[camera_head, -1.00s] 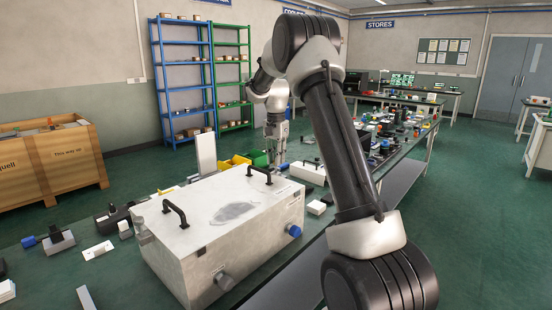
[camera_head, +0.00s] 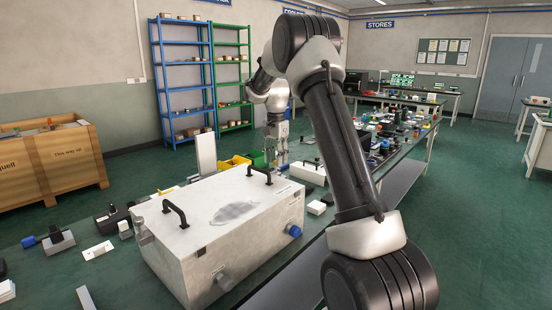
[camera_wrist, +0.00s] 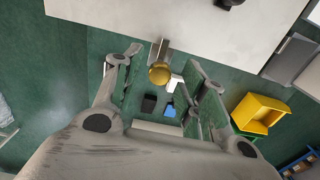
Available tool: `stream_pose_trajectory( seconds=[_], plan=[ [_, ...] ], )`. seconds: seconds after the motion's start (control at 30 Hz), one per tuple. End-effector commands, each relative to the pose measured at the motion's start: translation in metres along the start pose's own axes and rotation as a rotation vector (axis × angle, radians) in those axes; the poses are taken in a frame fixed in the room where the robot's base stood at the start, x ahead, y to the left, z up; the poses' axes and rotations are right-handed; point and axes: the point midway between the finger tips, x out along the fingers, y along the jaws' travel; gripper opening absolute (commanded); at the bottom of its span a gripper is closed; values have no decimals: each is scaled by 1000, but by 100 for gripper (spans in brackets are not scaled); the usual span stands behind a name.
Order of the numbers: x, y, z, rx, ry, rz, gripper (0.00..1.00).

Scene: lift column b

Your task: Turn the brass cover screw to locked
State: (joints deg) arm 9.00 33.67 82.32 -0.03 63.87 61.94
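The brass cover screw (camera_wrist: 159,74) shows in the wrist view as a round gold knob at the end of a grey metal piece at the edge of a pale box (camera_wrist: 180,18). My gripper (camera_wrist: 162,88) is open, with one finger on each side of the screw in the picture. Gaps show between the screw and both fingers; I cannot tell how far its tips are from it in depth. In the head view my gripper (camera_head: 278,148) points down behind the large pale box (camera_head: 245,222). The screw is hidden there, and I see no lock marking.
A yellow bin (camera_wrist: 260,112) lies right of my gripper in the wrist view. Small parts crowd the bench.

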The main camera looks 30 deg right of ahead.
Motion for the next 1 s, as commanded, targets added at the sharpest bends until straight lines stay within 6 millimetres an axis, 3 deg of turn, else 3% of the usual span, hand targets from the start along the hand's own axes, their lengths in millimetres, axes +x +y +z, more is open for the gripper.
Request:
stream_pose_trajectory(
  seconds=[0.23, 0.37, 0.8, 1.0],
  plan=[
    [0, 0, 0, 0, -1, 1, 43],
    [-10, 0, 0, 0, 0, -1, 43],
    [-99, 0, 0, 0, 0, -1, 43],
    [-118, 0, 0, 0, 0, 0, 43]
  ],
)
